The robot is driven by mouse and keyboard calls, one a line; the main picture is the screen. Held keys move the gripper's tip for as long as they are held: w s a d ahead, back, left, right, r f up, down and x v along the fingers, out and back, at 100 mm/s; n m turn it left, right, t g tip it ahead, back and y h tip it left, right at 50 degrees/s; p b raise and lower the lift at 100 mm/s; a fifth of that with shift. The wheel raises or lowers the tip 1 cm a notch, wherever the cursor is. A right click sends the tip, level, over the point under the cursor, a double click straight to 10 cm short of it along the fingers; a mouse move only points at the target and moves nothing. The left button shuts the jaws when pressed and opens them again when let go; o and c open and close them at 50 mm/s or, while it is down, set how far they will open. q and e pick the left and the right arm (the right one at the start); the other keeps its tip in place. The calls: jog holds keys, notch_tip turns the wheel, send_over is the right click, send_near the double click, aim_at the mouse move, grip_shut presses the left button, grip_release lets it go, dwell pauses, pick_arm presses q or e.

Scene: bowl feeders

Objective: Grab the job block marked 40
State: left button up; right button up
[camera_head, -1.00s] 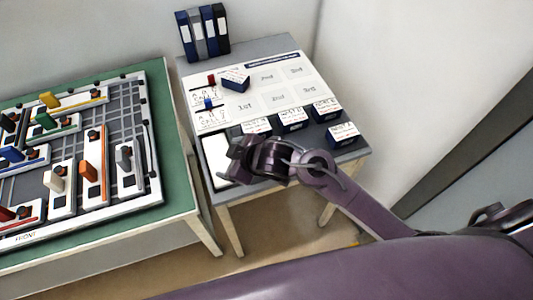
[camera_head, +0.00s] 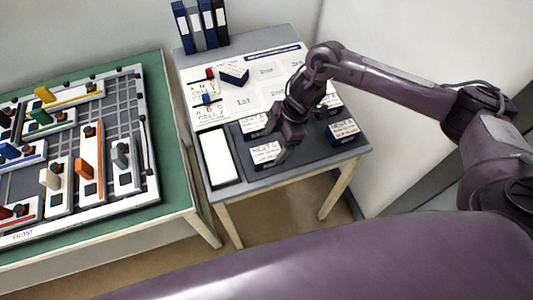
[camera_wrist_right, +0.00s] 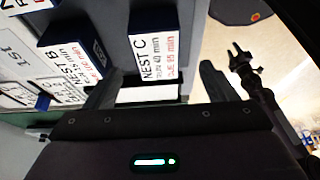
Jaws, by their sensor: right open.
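The job block marked 40 is the blue NEST C block with a white label (camera_wrist_right: 155,50); its label reads 40 min in the right wrist view. In the head view it appears to be the front block (camera_head: 264,153) on the dark strip of the small table. My right gripper (camera_head: 280,148) is open just above and beside this block, partly covering it. In the wrist view the fingers (camera_wrist_right: 160,88) stand apart, with the block ahead between them, not gripped. A dark forked shape, seemingly my left gripper (camera_wrist_right: 245,62), shows far off at the right; its opening is unclear.
A NEST B block (camera_wrist_right: 68,62) lies close left in the wrist view. Other blocks (camera_head: 343,130) stand on the strip, some partly hidden by my arm. A white tray (camera_head: 219,157) is left of the target. Binders (camera_head: 200,25) stand behind. The green table (camera_head: 175,185) is at left.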

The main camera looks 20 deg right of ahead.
aim_at(267, 152)
jog(key=p+x, duration=0.1)
jog(key=x, duration=0.4)
jog(key=shift+w+f+p, duration=0.15)
jog(key=shift+f+p, duration=0.15)
jog(key=shift+p, duration=0.1)
jog(key=shift+a+f, duration=0.15)
jog(key=shift+f, duration=0.1)
jog(key=c, duration=1.1)
jog(key=shift+c, duration=0.2)
jog(key=shift+r, duration=0.15)
